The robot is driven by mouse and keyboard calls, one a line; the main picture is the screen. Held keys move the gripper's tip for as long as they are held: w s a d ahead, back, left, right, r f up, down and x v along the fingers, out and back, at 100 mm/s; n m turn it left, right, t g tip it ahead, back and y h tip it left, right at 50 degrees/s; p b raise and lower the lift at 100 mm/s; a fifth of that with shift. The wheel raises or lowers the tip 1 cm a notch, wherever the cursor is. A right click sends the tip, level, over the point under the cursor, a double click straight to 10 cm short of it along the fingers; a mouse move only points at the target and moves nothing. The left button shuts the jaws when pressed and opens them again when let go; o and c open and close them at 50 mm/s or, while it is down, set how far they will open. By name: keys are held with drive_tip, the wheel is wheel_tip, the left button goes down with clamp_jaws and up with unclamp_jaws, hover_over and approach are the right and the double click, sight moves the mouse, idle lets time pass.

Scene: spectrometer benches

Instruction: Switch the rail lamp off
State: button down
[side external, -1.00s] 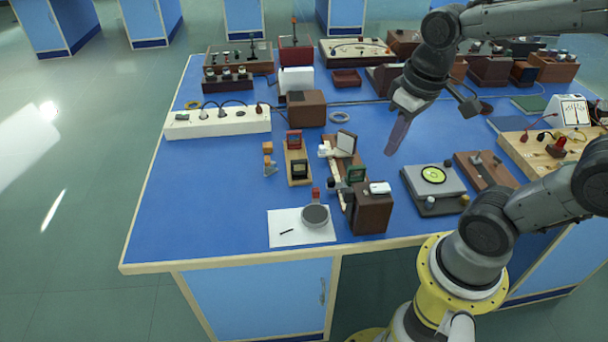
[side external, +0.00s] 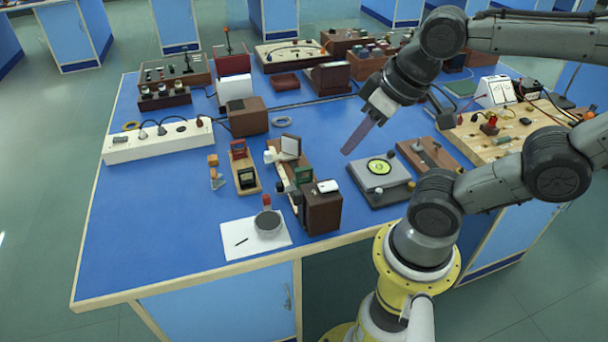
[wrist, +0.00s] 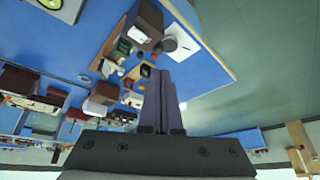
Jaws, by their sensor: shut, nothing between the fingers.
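A short optical rail (side external: 296,172) stands near the front of the blue bench. It carries small holders, a white plate and a dark brown box (side external: 322,208) at its near end. A white rounded piece lies on top of that box. I cannot tell for sure which part is the lamp or its switch. The brown box also shows near the top of the wrist view (wrist: 143,22). My gripper (side external: 346,152), with long purple fingers, is shut and empty. It hangs above the bench, to the right of the rail in the side view, touching nothing visible.
A grey device with a yellow-green dial (side external: 380,168) sits right of the rail. White paper (side external: 252,238) with a pen and a round grey piece lies front left. A small wooden stand (side external: 245,178) is left of the rail. A white power strip (side external: 158,140) lies far left.

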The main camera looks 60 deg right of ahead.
sight(322, 186)
drive_tip(key=w+d+m+g, duration=0.4)
drive_tip(key=w+m+g, duration=0.1)
drive_tip(key=w+m, duration=0.2)
drive_tip(key=shift+m, duration=0.3)
drive_tip(key=shift+d, duration=0.1)
wheel_tip(322, 186, down, 14)
idle(0.5)
